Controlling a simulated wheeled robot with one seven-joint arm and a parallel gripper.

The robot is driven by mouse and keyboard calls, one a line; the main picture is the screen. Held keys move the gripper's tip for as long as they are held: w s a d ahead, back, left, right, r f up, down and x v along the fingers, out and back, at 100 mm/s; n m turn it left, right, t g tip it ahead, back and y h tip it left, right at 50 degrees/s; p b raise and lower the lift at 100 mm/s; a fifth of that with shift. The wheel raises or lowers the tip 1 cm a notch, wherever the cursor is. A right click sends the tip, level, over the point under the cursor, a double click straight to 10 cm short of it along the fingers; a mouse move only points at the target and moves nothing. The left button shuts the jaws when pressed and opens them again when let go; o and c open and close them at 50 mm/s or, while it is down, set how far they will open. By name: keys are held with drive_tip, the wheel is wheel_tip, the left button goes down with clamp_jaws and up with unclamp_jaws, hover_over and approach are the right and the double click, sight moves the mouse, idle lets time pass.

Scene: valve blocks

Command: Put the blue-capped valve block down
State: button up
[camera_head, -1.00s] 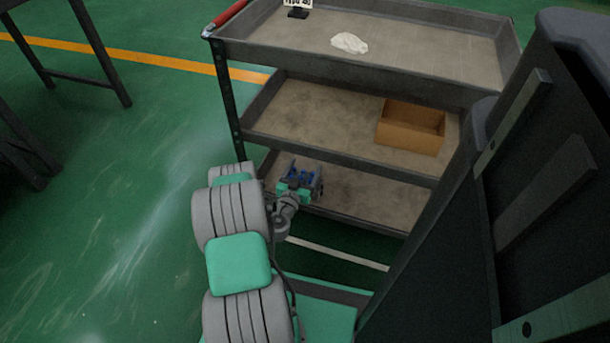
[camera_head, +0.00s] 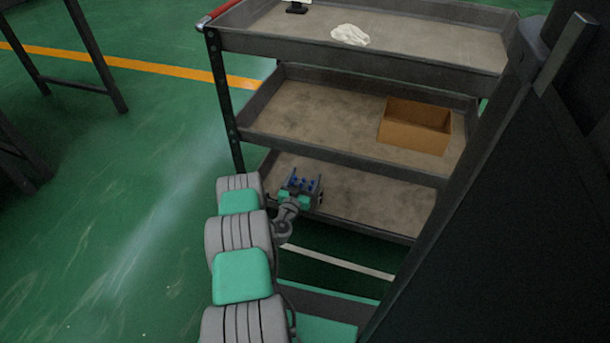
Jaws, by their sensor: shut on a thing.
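The blue-capped valve block (camera_head: 302,182) is small in the view, with its blue caps showing on top. My gripper (camera_head: 301,190) is shut on it. Block and gripper are at the left front part of the cart's bottom shelf (camera_head: 370,195). I cannot tell whether the block touches the shelf or is held just above it. The gripper's fingers are partly hidden by the wrist and the block.
An open cardboard box (camera_head: 414,126) stands on the middle shelf (camera_head: 310,115) at right. A white cloth (camera_head: 350,34) and a small black stand (camera_head: 297,8) are on the top shelf. The bottom shelf looks bare right of the block. A cart leg (camera_head: 225,100) stands at left.

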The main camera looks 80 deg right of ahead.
drive_tip(key=shift+w+d+r, duration=0.1)
drive_tip(key=shift+r, duration=0.1)
drive_tip(key=o, duration=2.1)
drive_tip(key=shift+f, duration=0.2)
